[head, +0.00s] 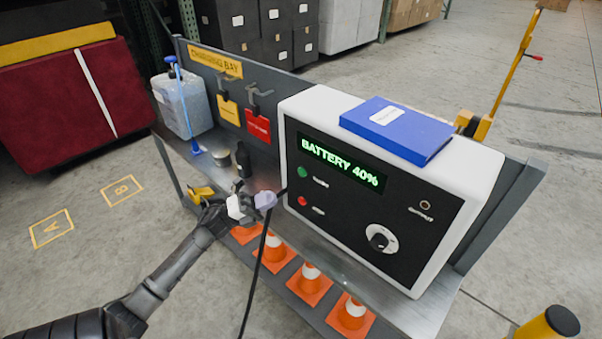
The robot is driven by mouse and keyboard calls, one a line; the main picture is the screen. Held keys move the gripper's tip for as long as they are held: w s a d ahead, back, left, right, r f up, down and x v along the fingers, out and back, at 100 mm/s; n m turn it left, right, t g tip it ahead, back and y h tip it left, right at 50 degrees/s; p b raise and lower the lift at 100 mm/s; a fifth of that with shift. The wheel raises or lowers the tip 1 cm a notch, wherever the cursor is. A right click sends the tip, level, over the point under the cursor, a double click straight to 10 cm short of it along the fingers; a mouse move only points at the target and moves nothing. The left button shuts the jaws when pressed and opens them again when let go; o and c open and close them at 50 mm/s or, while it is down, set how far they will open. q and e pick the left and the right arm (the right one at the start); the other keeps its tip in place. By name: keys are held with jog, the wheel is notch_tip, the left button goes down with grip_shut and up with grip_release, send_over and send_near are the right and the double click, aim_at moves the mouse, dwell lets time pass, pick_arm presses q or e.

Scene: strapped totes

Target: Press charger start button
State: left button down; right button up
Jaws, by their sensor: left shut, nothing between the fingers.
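The charger (470,165) is a white box with a black front panel, standing on a metal bench. Its display (342,162) reads "BATTERY 40%" in green. A green button (302,172) sits at the left of the panel, with a red button (302,201) below it. The small labels beside them are too blurred to read surely. My left gripper (265,201) is shut and empty, left of and slightly below the green button, near the panel's left edge. It looks apart from both buttons. My right gripper is not in view.
A blue book-like block (405,125) lies on the charger. A black cable (257,265) hangs near my left gripper. A dial (380,238) is at lower right of the panel. A clear jug (185,105) and dark bottle (243,160) stand left. Orange cones (310,275) stand below.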

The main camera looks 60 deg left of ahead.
aim_at(302, 172)
pick_arm(q)
jog(key=shift+w, duration=0.1)
jog(key=w+a+b, duration=0.2)
jog(key=w+b, duration=0.1)
jog(key=w, duration=0.5)
jog(key=shift+w+b, duration=0.25)
jog(key=shift+b, duration=0.1)
dwell(1.0)
jog(key=shift+a, duration=0.1)
dwell(0.9)
jog(key=shift+w, duration=0.2)
jog(key=shift+w, duration=0.2)
jog(key=shift+w+a, duration=0.1)
dwell(0.4)
